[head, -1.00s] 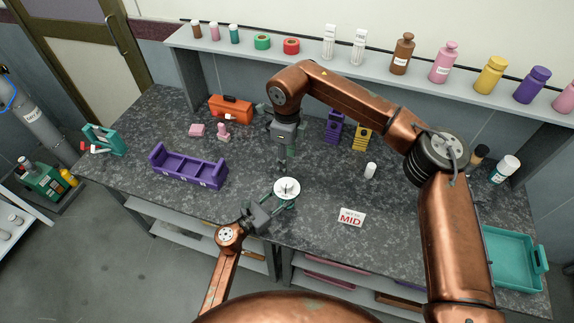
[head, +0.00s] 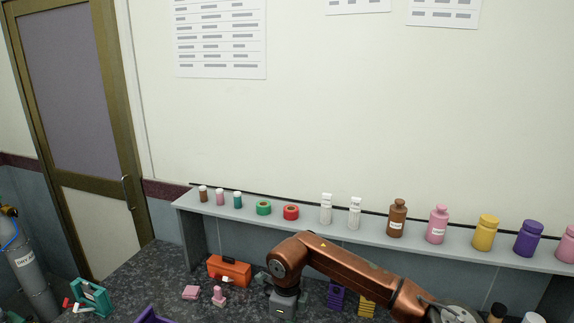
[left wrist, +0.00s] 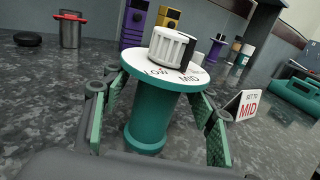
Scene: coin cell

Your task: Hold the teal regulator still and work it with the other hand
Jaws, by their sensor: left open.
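The teal regulator (left wrist: 152,110) stands upright in the left wrist view. Its white dial plate (left wrist: 135,62) reads LOW and MID, and a white ribbed knob (left wrist: 172,48) sits on top. My left gripper (left wrist: 155,128) is open, with one green-padded finger on each side of the teal body; firm contact cannot be made out. My right gripper (head: 284,302) shows only its upper body at the bottom of the head view; its fingers are cut off. The regulator and my left gripper are outside the head view.
A white card (left wrist: 247,107) reading SET TO MID stands right of the regulator. A teal tray (left wrist: 296,96) lies farther right. An orange box (head: 229,270) and a shelf (head: 330,229) with bottles line the back.

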